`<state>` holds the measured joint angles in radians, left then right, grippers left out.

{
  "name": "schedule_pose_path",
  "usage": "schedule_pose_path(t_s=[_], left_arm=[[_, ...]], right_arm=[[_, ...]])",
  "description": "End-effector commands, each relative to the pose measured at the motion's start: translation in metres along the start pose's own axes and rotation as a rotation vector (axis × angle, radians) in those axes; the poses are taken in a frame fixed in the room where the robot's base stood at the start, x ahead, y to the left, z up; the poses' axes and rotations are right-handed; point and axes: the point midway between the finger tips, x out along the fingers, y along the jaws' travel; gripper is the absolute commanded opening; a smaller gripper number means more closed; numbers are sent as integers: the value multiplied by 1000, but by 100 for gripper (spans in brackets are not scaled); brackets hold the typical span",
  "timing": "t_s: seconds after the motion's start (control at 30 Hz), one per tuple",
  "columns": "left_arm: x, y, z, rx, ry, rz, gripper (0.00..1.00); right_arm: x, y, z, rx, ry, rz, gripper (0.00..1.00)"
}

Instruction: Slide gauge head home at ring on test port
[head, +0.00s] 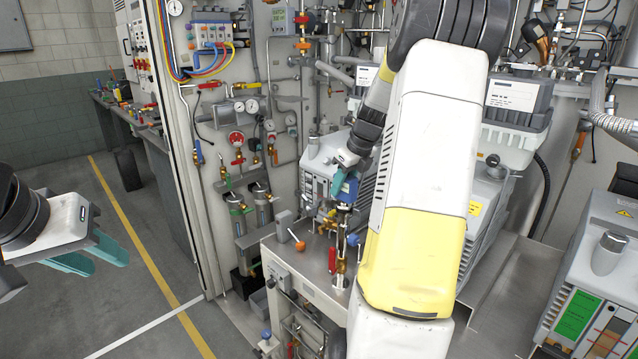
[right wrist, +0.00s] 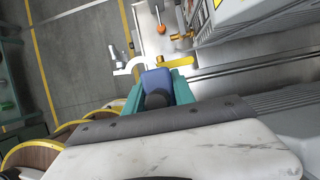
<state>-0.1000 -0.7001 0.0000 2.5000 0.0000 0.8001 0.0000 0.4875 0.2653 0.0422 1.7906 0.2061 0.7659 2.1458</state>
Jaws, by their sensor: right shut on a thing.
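The blue gauge head (head: 350,187) is held between the teal fingers of my right gripper (head: 343,165), above the bench top. In the right wrist view the gauge head (right wrist: 157,82) sits between both fingers of the right gripper (right wrist: 159,88). Directly below it in the head view stands the slim metal test port (head: 342,222). I cannot tell whether the head touches the port, and the ring is too small to make out there. In the right wrist view a pale curved part (right wrist: 128,68) lies just beyond the fingertips. My left gripper (head: 97,256) is open and empty, far left over the floor.
The metal bench top (head: 300,262) carries an orange-knobbed lever (head: 298,244) left of the port. A red-handled valve (head: 332,260) and a blue knob (head: 353,240) are close to the port. Grey pumps stand behind and right. The floor at left is clear.

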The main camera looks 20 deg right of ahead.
Motion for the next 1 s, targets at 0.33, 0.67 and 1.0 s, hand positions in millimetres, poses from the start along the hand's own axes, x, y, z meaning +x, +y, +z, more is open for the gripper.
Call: schedule_pose_path(t_s=[0.33, 0.67, 1.0], left_arm=[[0, 0, 0, 0, 0, 0, 36], [0, 0, 0, 0, 0, 0, 36], [0, 0, 0, 0, 0, 0, 36]], right_arm=[[0, 0, 0, 0, -1, -1, 0], [4, 0, -1, -1, -1, -1, 0], [5, 0, -2, -1, 0, 0, 56]])
